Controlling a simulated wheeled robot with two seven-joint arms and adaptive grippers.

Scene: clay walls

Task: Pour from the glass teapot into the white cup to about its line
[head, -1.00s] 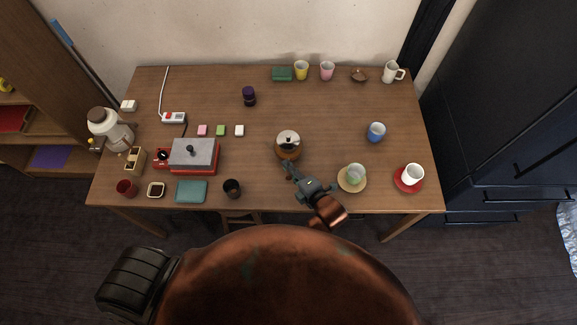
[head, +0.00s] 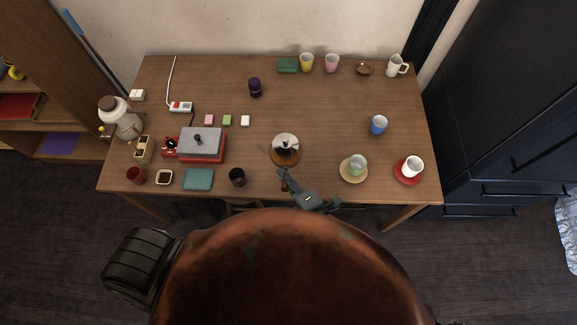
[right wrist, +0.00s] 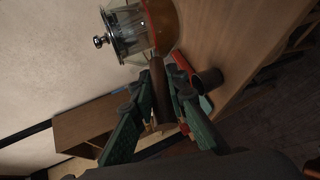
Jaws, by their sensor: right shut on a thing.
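The glass teapot (head: 286,144), with amber liquid low in it and a silver-knobbed lid, is at the middle front of the table. It also shows at the top of the right wrist view (right wrist: 160,25). My right gripper (head: 284,177) is shut on its brown handle (right wrist: 160,90), on the near side. Whether the teapot's base touches the table is hard to tell. A white cup (head: 414,164) stands on a red saucer (head: 404,180) at the right front, well to the right of the teapot. Its line cannot be made out. My left gripper is not in view.
A pale green cup (head: 357,163) on a tan saucer (head: 346,177) stands between teapot and white cup. A blue cup (head: 379,125) is behind. A black cup (head: 237,177) and a red-and-grey appliance (head: 201,144) are left.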

